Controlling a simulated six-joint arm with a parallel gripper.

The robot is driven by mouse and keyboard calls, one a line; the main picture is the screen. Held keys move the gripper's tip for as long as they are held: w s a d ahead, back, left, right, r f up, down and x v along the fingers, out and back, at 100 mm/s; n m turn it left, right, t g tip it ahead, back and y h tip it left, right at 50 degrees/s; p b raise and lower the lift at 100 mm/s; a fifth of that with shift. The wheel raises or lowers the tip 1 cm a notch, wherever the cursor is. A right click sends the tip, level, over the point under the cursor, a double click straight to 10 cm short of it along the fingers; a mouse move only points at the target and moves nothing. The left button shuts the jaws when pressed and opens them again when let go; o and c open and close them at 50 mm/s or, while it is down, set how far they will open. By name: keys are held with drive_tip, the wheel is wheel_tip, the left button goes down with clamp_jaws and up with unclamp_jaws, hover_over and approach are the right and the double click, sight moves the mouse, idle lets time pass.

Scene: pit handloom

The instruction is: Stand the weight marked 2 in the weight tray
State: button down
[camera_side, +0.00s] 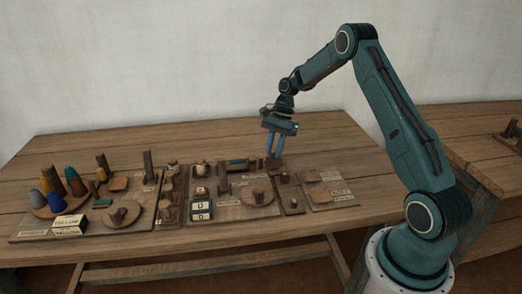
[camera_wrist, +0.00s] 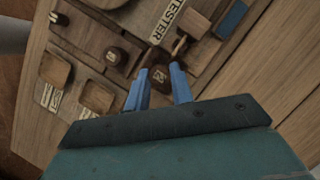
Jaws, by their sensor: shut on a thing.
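My gripper (camera_side: 274,143) reaches down over the right part of the table's layout. In the wrist view its two blue fingers (camera_wrist: 160,88) are closed around a small dark brown block (camera_wrist: 160,76) with a pale mark on its top. The mark is too small to read surely. In the side view the block (camera_side: 275,160) shows as a brown shape at the fingertips, close above or on the board; I cannot tell which. I cannot make out for sure which thing is the weight tray.
Two shallow wooden squares (camera_wrist: 97,97) lie on the right board (camera_side: 345,202). Dark knobbed blocks (camera_wrist: 115,56) stand near. A board labelled TESTER (camera_wrist: 168,20) and a blue bar (camera_wrist: 231,19) are close by. Coloured cones (camera_side: 75,184) stand far left. The table's back right is clear.

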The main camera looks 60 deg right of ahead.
drive_tip(key=shift+f, duration=0.85)
drive_tip(key=shift+f, duration=0.15)
drive_tip(key=c, duration=1.2)
unclamp_jaws()
drive_tip(key=v, duration=1.2)
